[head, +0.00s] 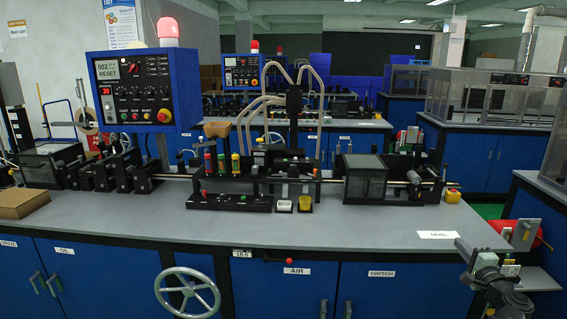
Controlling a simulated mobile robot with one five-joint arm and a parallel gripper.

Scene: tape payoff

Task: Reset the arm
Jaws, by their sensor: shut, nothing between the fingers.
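My arm shows at the lower right of the head view, folded in front of the bench's right end. My gripper (463,246) appears as a narrow grey and dark piece at its upper left end, shut and empty. It is apart from the machine on the bench. The details of its fingertips are small and hard to make out.
The grey bench top (330,228) has a clear front strip, with a white label (437,235) near its right end. A blue control panel (141,92) stands at left above a black machine (230,200). A handwheel (187,292) juts from the blue cabinet front.

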